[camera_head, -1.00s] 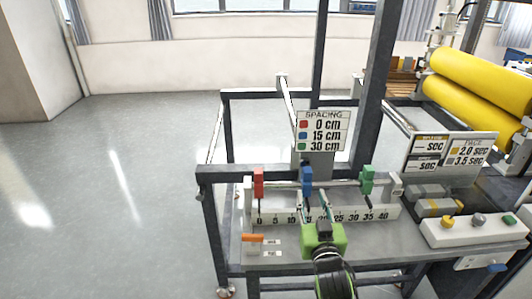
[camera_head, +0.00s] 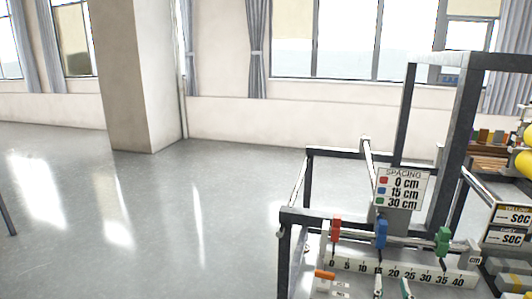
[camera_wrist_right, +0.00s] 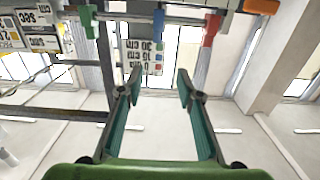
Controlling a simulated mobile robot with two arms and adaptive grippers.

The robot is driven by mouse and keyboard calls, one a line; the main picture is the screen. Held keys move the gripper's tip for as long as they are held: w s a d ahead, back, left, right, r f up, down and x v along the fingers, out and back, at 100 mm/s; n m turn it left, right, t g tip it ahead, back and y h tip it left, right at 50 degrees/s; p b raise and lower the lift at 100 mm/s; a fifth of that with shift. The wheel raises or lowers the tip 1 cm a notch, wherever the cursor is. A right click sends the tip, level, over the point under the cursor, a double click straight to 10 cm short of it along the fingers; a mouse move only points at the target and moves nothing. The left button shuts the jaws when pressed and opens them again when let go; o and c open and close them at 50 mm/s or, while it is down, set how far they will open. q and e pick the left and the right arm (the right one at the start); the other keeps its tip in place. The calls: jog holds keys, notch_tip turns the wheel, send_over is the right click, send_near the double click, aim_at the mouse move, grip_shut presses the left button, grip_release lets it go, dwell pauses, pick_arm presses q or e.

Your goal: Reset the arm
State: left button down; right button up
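My right gripper (camera_head: 392,288) is at the bottom edge of the head view, in front of the spacing scale (camera_head: 350,266). Only its fingertips show there. In the right wrist view its two fingers (camera_wrist_right: 159,88) are apart with nothing between them. A blue slider (camera_head: 381,233) stands above the scale near the 15 mark, apart from the fingers. A red slider (camera_head: 336,230) is near 0 and a green slider (camera_head: 443,240) is near 30. All three show upside down in the wrist view. My left gripper is not in view.
A spacing sign (camera_head: 403,188) stands behind the sliders on the dark machine frame (camera_head: 311,219). An orange piece (camera_head: 324,275) is at the scale's lower left. Yellow rollers (camera_head: 523,163) are at the right edge. The floor (camera_head: 150,220) to the left is largely clear.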

jog(key=s+a+f+n+g+y, duration=0.15)
jog(key=a+f, duration=0.25)
jog(key=f, duration=0.7)
jog(key=s+a+f+n+g+y, duration=0.1)
jog(key=a+f+g+y, duration=0.15)
jog(key=f, duration=0.95)
jog(key=s+a+f+n+g+y, duration=0.1)
jog(key=s+a+f+g, duration=0.1)
jog(key=s+f, duration=0.45)
jog(key=s+a+f+g, duration=0.2)
jog(key=s+f, duration=0.1)
jog(key=f, duration=0.6)
jog(key=s+f+n+g, duration=0.2)
jog(key=s+f+g, duration=0.3)
jog(key=s+f, duration=1.3)
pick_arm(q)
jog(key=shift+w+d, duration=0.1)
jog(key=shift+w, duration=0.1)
pick_arm(e)
jog(key=s+d+f+g, duration=0.1)
jog(key=s+f, duration=0.1)
jog(key=s, duration=0.8)
jog(key=s+d+f+g, duration=0.1)
jog(key=s+d+g, duration=0.1)
jog(key=s, duration=0.8)
jog(key=shift+s+d+f, duration=0.15)
jog(key=shift+d+f, duration=0.05)
jog(key=shift+f, duration=0.2)
